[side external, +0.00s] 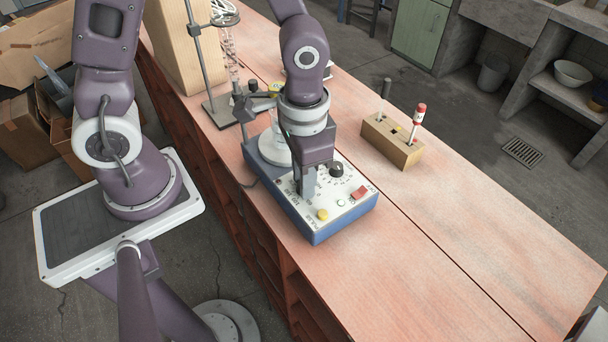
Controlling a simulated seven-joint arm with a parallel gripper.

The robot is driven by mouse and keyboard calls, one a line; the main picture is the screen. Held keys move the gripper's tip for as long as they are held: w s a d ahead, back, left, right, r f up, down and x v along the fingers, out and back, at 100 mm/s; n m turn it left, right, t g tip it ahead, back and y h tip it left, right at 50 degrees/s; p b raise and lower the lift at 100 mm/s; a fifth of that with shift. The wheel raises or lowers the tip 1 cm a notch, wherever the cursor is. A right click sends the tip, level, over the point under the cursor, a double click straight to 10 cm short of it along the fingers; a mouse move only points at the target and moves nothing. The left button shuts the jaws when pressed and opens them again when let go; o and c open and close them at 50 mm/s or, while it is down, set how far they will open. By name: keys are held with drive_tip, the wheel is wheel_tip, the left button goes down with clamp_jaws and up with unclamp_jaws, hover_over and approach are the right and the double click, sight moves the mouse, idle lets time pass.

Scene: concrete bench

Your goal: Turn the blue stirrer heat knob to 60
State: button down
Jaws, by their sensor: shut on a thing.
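The blue stirrer (318,236) sits on the bench with a pale control panel on top. The panel has a black knob (336,170) with scale marks around it, a red switch (360,193) and a yellow button (322,214). My gripper (306,192) points down at the left part of the panel, left of the black knob. It is shut on a stirrer knob that its fingers hide. I cannot read the scale numbers or tell where the held knob points. The black knob in sight is apart from the fingers.
Glassware (271,140) stands on the stirrer's rear part, close behind my gripper. A metal stand (217,108) is at the back left. A wooden block (392,142) holding tools, one red and white, stands to the right. The bench's front right (450,260) is clear.

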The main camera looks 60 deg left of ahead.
idle(0.3)
drive_tip(key=c, duration=1.2)
unclamp_jaws()
drive_tip(key=shift+c, duration=0.2)
wheel_tip(320, 180, up, 7)
drive_tip(key=shift+r, duration=0.2)
drive_tip(key=s+a+r+n+t, duration=0.2)
drive_tip(key=s+a+r+t, duration=0.3)
drive_tip(key=s+a+r, duration=0.2)
wheel_tip(320, 180, up, 4)
drive_tip(key=shift+s+a+r+n+t, duration=0.15)
drive_tip(key=shift+s+a+n+t, duration=0.2)
drive_tip(key=shift+s, duration=0.6)
